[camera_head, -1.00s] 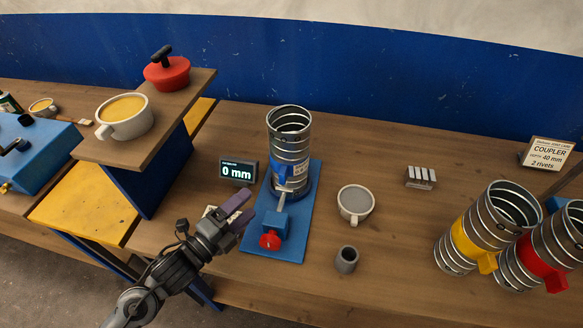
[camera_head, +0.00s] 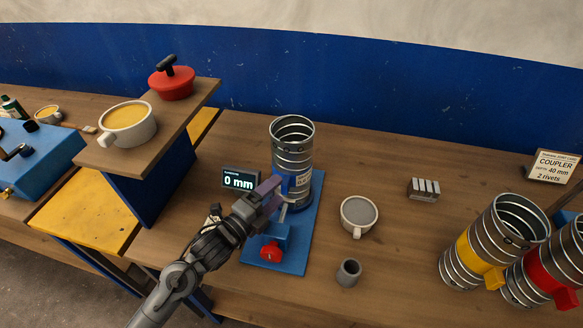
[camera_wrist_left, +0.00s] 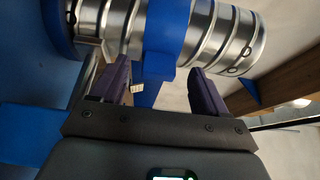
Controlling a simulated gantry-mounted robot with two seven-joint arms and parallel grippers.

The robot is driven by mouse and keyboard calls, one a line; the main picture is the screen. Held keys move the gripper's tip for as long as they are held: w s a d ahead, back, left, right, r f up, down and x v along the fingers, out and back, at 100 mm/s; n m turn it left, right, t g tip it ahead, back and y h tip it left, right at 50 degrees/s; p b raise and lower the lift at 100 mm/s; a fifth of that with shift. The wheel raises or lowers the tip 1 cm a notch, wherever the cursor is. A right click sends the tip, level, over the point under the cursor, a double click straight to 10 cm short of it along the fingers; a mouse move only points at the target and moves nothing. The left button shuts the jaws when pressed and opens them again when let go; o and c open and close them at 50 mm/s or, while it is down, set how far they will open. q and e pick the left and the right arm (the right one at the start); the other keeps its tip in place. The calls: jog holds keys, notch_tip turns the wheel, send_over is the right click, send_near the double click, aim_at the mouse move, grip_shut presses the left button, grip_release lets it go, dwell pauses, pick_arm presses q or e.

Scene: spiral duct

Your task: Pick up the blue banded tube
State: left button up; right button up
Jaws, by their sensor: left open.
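The blue banded tube (camera_head: 292,145) is a ribbed silver metal tube standing upright on a blue stand (camera_head: 300,235) with a red knob. My left gripper (camera_head: 273,192) is open at the tube's lower left front and covers much of its blue band. In the left wrist view, the tube (camera_wrist_left: 215,30) lies across the top of the picture. Its blue band and a blue tab (camera_wrist_left: 152,75) show between the two open purple fingers of the gripper (camera_wrist_left: 158,85). I cannot tell whether the fingers touch it. My right gripper is not in view.
A display (camera_head: 240,179) reading 0 mm stands left of the tube. A grey-filled cup (camera_head: 358,213) and a small grey cylinder (camera_head: 348,272) stand to the right. Yellow-banded (camera_head: 490,240) and red-banded (camera_head: 545,265) tubes stand far right. A raised shelf (camera_head: 180,125) stands at left.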

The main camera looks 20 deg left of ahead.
pick_arm(q)
jog(key=shift+x, duration=0.9)
jog(key=c, duration=1.4)
jog(key=shift+r, duration=0.1)
